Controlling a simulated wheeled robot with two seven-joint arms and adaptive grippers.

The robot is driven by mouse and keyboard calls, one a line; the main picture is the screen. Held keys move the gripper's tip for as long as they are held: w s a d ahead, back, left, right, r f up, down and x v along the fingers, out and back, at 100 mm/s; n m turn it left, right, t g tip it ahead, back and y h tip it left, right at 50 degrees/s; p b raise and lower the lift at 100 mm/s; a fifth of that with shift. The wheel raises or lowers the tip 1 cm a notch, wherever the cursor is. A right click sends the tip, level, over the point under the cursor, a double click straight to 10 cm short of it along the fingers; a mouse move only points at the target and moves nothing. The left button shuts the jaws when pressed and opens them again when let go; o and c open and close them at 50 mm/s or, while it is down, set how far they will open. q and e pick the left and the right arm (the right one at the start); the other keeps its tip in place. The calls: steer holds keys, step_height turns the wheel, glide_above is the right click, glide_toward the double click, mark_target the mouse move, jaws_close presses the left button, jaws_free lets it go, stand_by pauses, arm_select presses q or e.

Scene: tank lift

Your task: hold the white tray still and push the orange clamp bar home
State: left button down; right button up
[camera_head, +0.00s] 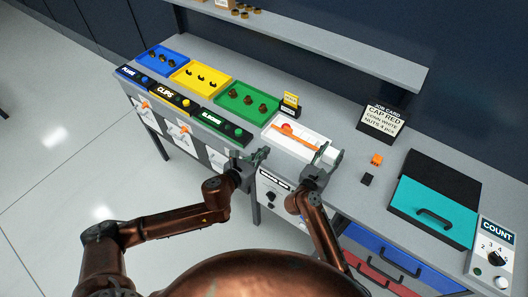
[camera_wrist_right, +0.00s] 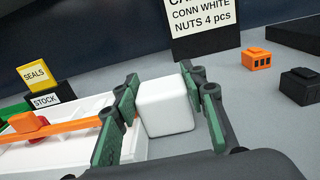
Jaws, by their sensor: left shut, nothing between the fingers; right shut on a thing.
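The white tray (camera_head: 276,147) sits on the bench, right of the green bin. Whether the block is part of the tray, I cannot tell. The bar's right end is hidden by a finger. My left gripper (camera_head: 262,153) is shut and empty, just off the tray's front left corner.
Blue (camera_head: 160,59), yellow (camera_head: 194,75) and green (camera_head: 240,97) bins of parts stand to the left. A job card (camera_head: 382,119), a small orange block (camera_head: 376,160) and a dark block (camera_head: 367,179) are right of the tray. A teal-lidded case (camera_head: 432,205) and a count box (camera_head: 495,255) are further right.

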steer(key=o, duration=1.4)
